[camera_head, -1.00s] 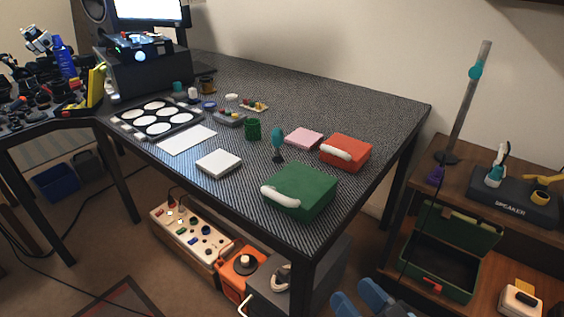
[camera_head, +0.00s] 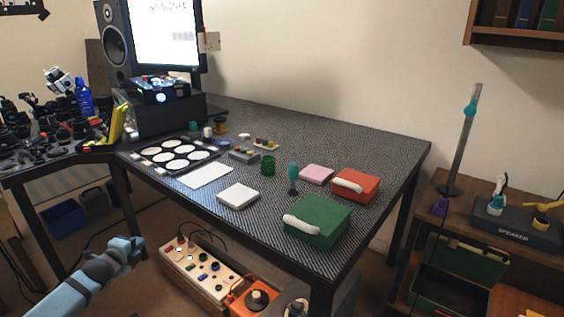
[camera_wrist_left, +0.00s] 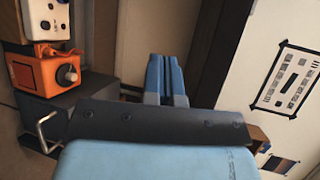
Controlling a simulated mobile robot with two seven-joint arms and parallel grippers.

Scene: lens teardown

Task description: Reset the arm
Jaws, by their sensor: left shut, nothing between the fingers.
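My left arm comes in from the lower left in the head view. Its blue gripper (camera_head: 132,245) hangs in front of the table's left front side, below the tabletop and apart from it. In the left wrist view the two blue fingers (camera_wrist_left: 167,80) lie together, shut with nothing between them. My right gripper does not show in the head view now.
The dark table (camera_head: 330,133) holds a green box (camera_head: 318,222), a red box (camera_head: 355,185), a white block (camera_head: 238,195) and a lens tray (camera_head: 150,153). Under it stand a control panel (camera_head: 205,262) and an orange box (camera_head: 250,298).

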